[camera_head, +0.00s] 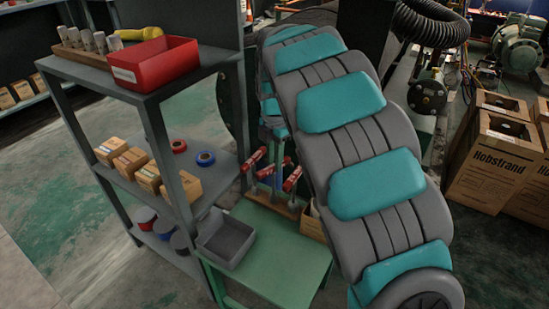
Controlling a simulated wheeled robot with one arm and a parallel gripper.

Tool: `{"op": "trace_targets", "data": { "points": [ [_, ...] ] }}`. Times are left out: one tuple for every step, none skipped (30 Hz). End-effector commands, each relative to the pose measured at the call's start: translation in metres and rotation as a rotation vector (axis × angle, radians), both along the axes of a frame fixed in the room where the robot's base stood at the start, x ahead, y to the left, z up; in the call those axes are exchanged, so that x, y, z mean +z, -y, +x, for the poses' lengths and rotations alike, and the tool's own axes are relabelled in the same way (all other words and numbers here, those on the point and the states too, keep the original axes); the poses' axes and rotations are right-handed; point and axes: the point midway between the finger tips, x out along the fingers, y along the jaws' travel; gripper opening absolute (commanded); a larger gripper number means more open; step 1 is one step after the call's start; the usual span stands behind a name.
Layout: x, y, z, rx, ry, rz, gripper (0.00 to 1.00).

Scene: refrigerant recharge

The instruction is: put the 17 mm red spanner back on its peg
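A wooden rack (273,205) with upright pegs stands on the green table. Red pieces that look like spanners (293,178) show at its pegs, with another red piece (254,159) at the left. They are small and partly overlapped, so I cannot tell sizes or which is the 17 mm one. My grey and teal arm (375,185) fills the middle right and bends down behind itself towards the rack. Its far end is small and dark above the red pieces. I cannot make out my gripper's fingers or whether they hold anything.
The green table (285,262) carries a grey open bin (226,238) at its left. A grey shelf unit (205,85) stands left, with a red bin (155,63) on top and small boxes below. Cardboard boxes (490,165) stand at right. Floor at left is clear.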

Motion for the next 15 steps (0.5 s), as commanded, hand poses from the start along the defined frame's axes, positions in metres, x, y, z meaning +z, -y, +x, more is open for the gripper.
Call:
{"op": "trace_targets", "data": {
  "points": [
    [0.0003,0.0,0.0001,0.0,0.0,0.0,0.34],
    [0.0003,-0.0001,0.0001,0.0,0.0,0.0,0.38],
    [0.0003,-0.0001,0.0001,0.0,0.0,0.0,0.42],
    [0.0003,-0.0001,0.0001,0.0,0.0,0.0,0.46],
    [0.0003,-0.0001,0.0001,0.0,0.0,0.0,0.49],
    [0.0004,-0.0001,0.0001,0.0,0.0,0.0,0.53],
    [0.0003,-0.0001,0.0001,0.0,0.0,0.0,0.57],
    [0.0003,-0.0001,0.0001,0.0,0.0,0.0,0.58],
    [0.0002,-0.0001,0.0001,0.0,0.0,0.0,0.58],
    [0.0002,-0.0001,0.0001,0.0,0.0,0.0,0.58],
    [0.0003,-0.0001,0.0002,0.0,0.0,0.0,0.58],
    [0.0003,-0.0001,0.0002,0.0,0.0,0.0,0.58],
    [0.0002,-0.0001,0.0002,0.0,0.0,0.0,0.58],
    [0.0002,-0.0001,0.0002,0.0,0.0,0.0,0.58],
    [0.0006,-0.0001,0.0002,0.0,0.0,0.0,0.58]
  ]
}}
